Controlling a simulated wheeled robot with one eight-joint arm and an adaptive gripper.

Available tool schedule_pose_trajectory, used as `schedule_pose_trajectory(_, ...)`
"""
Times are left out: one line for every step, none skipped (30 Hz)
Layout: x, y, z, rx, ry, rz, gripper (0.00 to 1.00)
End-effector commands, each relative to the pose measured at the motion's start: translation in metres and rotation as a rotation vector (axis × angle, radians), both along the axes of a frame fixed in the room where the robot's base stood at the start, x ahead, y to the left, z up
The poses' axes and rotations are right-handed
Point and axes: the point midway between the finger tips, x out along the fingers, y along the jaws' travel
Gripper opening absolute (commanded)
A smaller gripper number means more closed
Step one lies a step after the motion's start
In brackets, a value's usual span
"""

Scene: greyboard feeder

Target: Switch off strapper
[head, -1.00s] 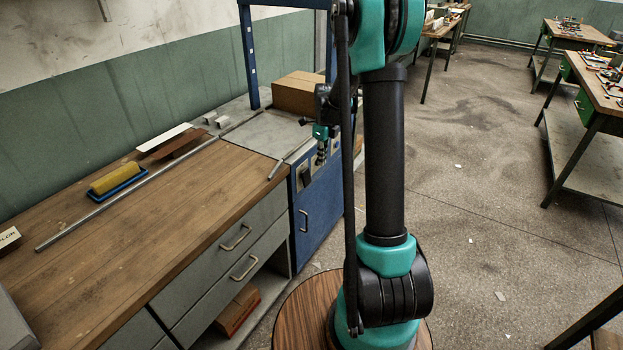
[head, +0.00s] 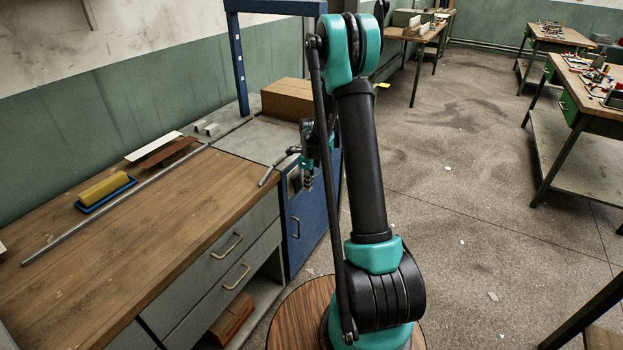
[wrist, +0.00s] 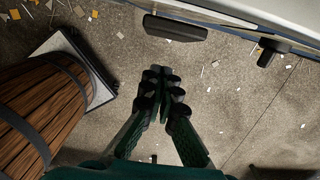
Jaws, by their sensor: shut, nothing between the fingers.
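The strapper is a blue cabinet (head: 301,228) with a grey top and a tall blue arch (head: 238,65), at the middle of the head view. A grey control panel with a dark part lies high on its front, partly hidden by my gripper. My gripper (head: 308,183) is shut and empty, pointing down in front of this panel. In the wrist view my gripper (wrist: 163,75) has its fingertips together over the floor. A dark bar (wrist: 175,28) and a dark knob (wrist: 270,52) stick out from a pale front beyond the fingertips. I cannot tell the switch's position.
A brown box (head: 288,98) sits on the strapper top. A wooden bench with grey drawers (head: 230,243) adjoins on the left, bearing a yellow roller (head: 104,188) and a long metal rod. A wooden barrel (wrist: 45,105) stands left in the wrist view.

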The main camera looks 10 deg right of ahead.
Motion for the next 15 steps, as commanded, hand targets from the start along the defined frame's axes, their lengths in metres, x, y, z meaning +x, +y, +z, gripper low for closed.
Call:
schedule_pose_trajectory(0.005, 0.007, -0.001, 0.000, 0.000, 0.002, 0.00)
schedule_pose_trajectory(0.007, 0.010, -0.002, 0.000, 0.000, 0.002, 0.00)
schedule_pose_trajectory(0.010, 0.013, -0.003, 0.000, 0.000, 0.002, 0.00)
schedule_pose_trajectory(0.012, 0.014, -0.003, 0.000, 0.000, 0.002, 0.00)
schedule_pose_trajectory(0.014, 0.016, -0.004, 0.000, 0.000, 0.002, 0.00)
schedule_pose_trajectory(0.015, 0.018, -0.004, 0.000, 0.000, 0.001, 0.00)
schedule_pose_trajectory(0.016, 0.019, -0.004, 0.000, 0.000, 0.001, 0.00)
schedule_pose_trajectory(0.017, 0.020, -0.004, 0.000, 0.000, 0.001, 0.00)
schedule_pose_trajectory(0.017, 0.020, -0.005, 0.000, 0.000, 0.000, 0.00)
schedule_pose_trajectory(0.018, 0.021, -0.005, 0.000, 0.000, 0.000, 0.00)
schedule_pose_trajectory(0.018, 0.021, -0.005, 0.000, 0.000, 0.000, 0.00)
schedule_pose_trajectory(0.018, 0.021, -0.005, 0.000, 0.000, 0.000, 0.00)
schedule_pose_trajectory(0.018, 0.021, -0.005, 0.000, 0.000, 0.000, 0.00)
schedule_pose_trajectory(0.018, 0.021, -0.005, 0.000, 0.000, 0.000, 0.00)
schedule_pose_trajectory(0.018, 0.021, -0.005, 0.000, 0.000, 0.000, 0.00)
